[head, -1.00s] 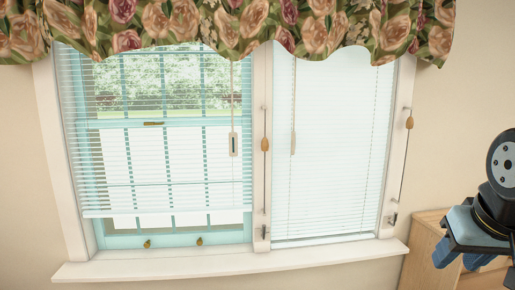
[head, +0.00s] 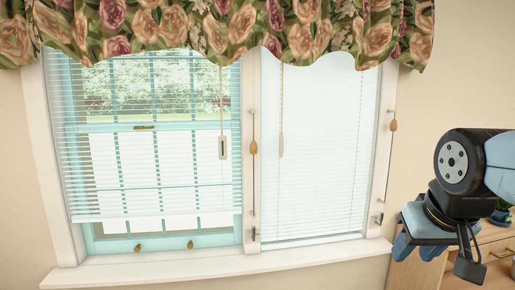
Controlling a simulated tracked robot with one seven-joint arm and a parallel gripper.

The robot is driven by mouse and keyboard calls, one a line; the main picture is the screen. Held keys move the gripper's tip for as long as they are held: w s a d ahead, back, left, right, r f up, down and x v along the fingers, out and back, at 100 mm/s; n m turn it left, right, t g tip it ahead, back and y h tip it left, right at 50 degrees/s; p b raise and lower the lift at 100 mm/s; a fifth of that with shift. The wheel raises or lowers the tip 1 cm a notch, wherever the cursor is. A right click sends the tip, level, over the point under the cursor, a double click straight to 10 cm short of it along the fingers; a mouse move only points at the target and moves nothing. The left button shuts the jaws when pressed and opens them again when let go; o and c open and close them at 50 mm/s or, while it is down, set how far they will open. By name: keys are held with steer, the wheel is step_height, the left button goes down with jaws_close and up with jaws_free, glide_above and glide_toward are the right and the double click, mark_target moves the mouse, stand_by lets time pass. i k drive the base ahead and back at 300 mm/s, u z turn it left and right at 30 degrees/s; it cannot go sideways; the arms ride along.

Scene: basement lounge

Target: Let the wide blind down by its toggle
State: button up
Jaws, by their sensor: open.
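The wide blind (head: 150,172) hangs over the left window, its slats letting the outside show through. Its bottom rail (head: 155,218) is above the sill, with a strip of window bare below it. A pale toggle (head: 223,147) with a dark slot hangs on a cord in front of this blind, near its right edge. My gripper (head: 417,250) is at the lower right with its blue fingers apart, empty, to the right of the window and well away from the toggle.
A narrower blind (head: 325,170) covers the right window, with a wand or cord pull (head: 281,145) before it. Wooden cord knobs hang on the middle post (head: 253,147) and right frame (head: 393,125). A floral valance (head: 230,30) crosses the top. A wooden cabinet (head: 430,274) stands at lower right.

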mark_target(253, 148)
steer(key=z, duration=0.05)
steer(key=i, duration=1)
steer(key=u, duration=0.05)
